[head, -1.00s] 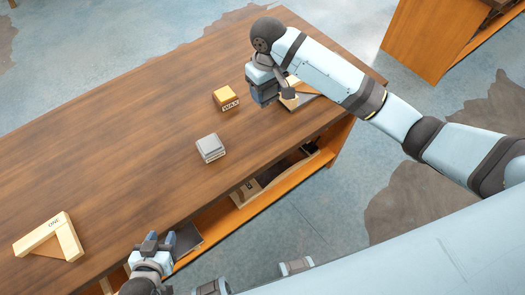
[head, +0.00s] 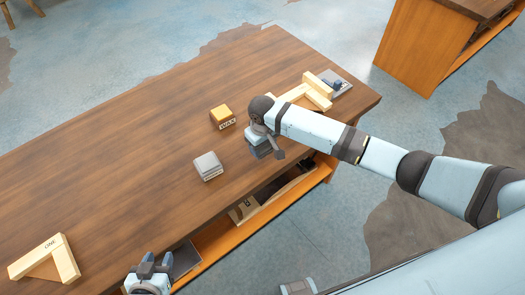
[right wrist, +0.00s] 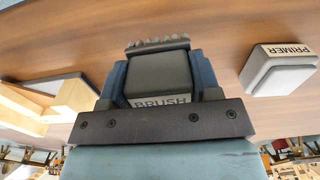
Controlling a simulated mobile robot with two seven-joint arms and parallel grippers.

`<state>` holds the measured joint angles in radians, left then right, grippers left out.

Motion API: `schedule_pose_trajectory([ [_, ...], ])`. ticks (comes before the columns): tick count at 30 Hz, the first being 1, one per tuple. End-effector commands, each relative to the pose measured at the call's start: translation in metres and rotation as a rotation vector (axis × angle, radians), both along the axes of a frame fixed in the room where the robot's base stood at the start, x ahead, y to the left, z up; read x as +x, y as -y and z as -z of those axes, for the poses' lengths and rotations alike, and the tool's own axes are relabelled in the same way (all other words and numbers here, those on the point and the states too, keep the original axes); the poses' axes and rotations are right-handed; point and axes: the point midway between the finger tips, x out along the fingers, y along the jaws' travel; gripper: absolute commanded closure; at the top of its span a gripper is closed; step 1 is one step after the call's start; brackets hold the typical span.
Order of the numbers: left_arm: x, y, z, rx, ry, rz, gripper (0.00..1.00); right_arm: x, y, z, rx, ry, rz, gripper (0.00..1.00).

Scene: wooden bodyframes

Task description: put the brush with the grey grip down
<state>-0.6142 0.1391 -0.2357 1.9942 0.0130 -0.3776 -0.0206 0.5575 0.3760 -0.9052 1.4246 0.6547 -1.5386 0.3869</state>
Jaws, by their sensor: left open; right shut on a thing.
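My right gripper (head: 266,148) is shut on the brush with the grey grip (right wrist: 158,72), over the wooden table (head: 120,150). In the right wrist view, the grip lies between the blue fingers, its label reads BRUSH, and grey bristles show at its far end. In the head view, I cannot make out the brush at the gripper. I cannot tell whether it touches the table. My left gripper (head: 149,262) is open and empty by the table's front edge.
A grey primer block (head: 208,166) and a yellow wax block (head: 222,116) stand left of my right gripper. Wooden frame pieces (head: 318,92) lie at the back right by a grey plate (head: 338,80). Another wooden frame (head: 62,258) lies front left. The left middle is clear.

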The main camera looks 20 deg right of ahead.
Motion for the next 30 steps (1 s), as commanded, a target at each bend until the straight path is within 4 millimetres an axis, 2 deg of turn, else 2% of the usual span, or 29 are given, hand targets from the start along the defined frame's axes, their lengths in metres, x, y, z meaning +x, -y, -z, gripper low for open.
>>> schedule_pose_trajectory([
  [9,0.000,0.000,0.001,0.001,-0.002,-0.001,0.57,0.000,-0.001,0.036,0.001,0.000,-0.001,0.62],
  [20,0.000,-0.001,0.001,0.001,-0.002,-0.001,0.57,0.000,0.000,0.041,0.000,0.000,0.000,0.62],
  [21,0.000,-0.001,0.001,0.001,-0.002,-0.001,0.57,0.000,0.000,0.041,0.000,0.000,0.000,0.38],
  [24,0.000,-0.001,0.000,0.001,-0.001,-0.001,0.57,0.000,0.000,0.041,0.000,0.000,0.000,0.17],
  [30,0.000,-0.001,-0.001,0.000,0.001,-0.001,0.57,0.000,0.000,0.041,0.000,0.000,0.000,0.17],
])
